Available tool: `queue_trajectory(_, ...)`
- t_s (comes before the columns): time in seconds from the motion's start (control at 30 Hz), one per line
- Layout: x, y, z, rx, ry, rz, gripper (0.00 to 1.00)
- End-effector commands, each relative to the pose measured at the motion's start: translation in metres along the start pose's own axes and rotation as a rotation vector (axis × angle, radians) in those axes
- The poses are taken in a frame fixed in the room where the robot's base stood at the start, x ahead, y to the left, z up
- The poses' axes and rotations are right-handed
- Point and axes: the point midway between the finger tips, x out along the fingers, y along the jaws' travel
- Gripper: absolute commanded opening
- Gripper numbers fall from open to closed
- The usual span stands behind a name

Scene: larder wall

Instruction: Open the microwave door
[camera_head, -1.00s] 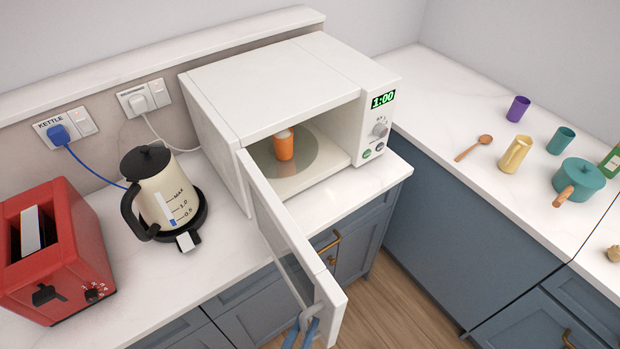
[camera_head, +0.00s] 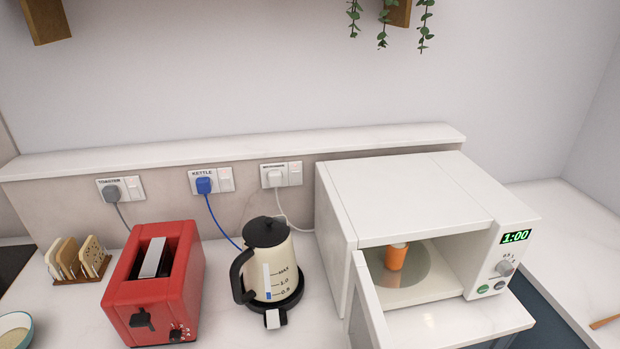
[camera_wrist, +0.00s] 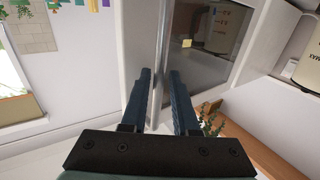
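The white microwave (camera_head: 420,200) stands on the counter at the right in the head view. Its door (camera_head: 366,305) is swung well open toward the front, and the lower part is cut off by the frame. An orange cup (camera_head: 397,257) stands inside on the round plate. In the wrist view the door's dark glass (camera_wrist: 212,40) fills the upper middle, with a thin upright bar, seemingly the handle (camera_wrist: 162,45), beside it. My gripper (camera_wrist: 160,75) has its two blue fingers apart, one on each side of the bar's line. Contact with the bar is not visible.
A cream kettle (camera_head: 270,265) stands just left of the microwave, with a red toaster (camera_head: 155,285) farther left. A toast rack (camera_head: 78,262) sits at the far left. Labelled sockets with plugs line the wall. Open counter (camera_head: 560,215) lies right of the microwave.

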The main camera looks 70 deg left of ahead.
Motion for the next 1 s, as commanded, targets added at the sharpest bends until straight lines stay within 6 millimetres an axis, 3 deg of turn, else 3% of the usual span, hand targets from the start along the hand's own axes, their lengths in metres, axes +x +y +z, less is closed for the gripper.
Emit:
queue_trajectory(0.17, -0.017, -0.001, 0.003, 0.001, -0.003, -0.001, 0.28)
queue_trajectory(0.7, -0.111, -0.002, 0.0, 0.0, -0.002, -0.005, 0.28)
queue_trajectory(1.0, -0.127, -0.002, -0.001, -0.002, 0.002, -0.004, 0.28)
